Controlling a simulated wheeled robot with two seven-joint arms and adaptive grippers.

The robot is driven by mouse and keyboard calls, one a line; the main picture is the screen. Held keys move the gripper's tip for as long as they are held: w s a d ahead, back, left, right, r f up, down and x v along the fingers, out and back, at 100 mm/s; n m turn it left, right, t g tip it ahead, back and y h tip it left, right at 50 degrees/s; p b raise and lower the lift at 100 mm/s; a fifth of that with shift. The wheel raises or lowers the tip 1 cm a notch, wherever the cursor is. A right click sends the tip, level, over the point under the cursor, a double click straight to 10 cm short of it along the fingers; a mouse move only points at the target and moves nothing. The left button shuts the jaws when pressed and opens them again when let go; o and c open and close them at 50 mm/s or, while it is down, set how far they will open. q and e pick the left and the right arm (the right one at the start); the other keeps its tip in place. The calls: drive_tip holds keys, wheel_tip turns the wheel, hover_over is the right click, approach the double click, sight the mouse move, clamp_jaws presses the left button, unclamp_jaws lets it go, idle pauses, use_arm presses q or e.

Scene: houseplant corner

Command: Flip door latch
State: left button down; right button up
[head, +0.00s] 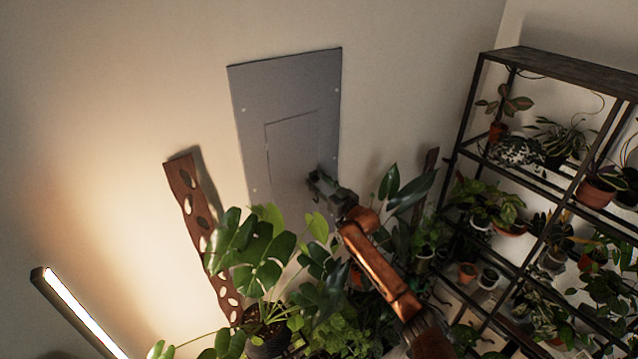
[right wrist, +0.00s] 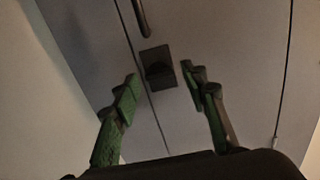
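A grey metal panel (head: 254,97) with a smaller inset door (head: 290,145) is mounted on the wall in the head view. My right gripper (head: 318,183) is at the lower right part of the panel. In the right wrist view the same gripper (right wrist: 158,92) is open, its two green-padded fingers apart. A small dark square latch (right wrist: 157,68) sits on the panel beside a door seam, ahead of the fingertips and between their lines. Nothing is held between the fingers. The head view hides the latch behind the gripper. My left gripper is in neither view.
A leafy potted plant (head: 262,250) stands below the panel, close to my right arm. A brown board with holes (head: 187,190) leans on the wall at left. A dark shelf (head: 556,70) with several potted plants is at right. A lit lamp bar (head: 78,312) is at lower left.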

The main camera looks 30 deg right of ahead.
drive_tip(key=c, duration=1)
drive_tip(key=shift+o, duration=0.2)
drive_tip(key=shift+n, duration=0.3)
drive_tip(key=n+b, duration=0.2)
drive_tip(key=n, duration=0.1)
drive_tip(key=shift+f, duration=0.1)
drive_tip(key=n+b, duration=0.1)
drive_tip(key=n, duration=0.3)
drive_tip(key=shift+a+n+b, duration=0.1)
drive_tip(key=shift+n+b, duration=0.25)
drive_tip(key=shift+n, duration=0.05)
drive_tip(key=n+b, duration=0.1)
drive_tip(key=n, duration=0.4)
drive_tip(key=shift+a+f+b, duration=0.1)
drive_tip(key=shift+f+b, duration=0.05)
drive_tip(key=shift+b, duration=0.25)
drive_tip(key=shift+n+b, duration=0.6)
drive_tip(key=shift+n, duration=1.6)
drive_tip(key=shift+c, duration=0.2)
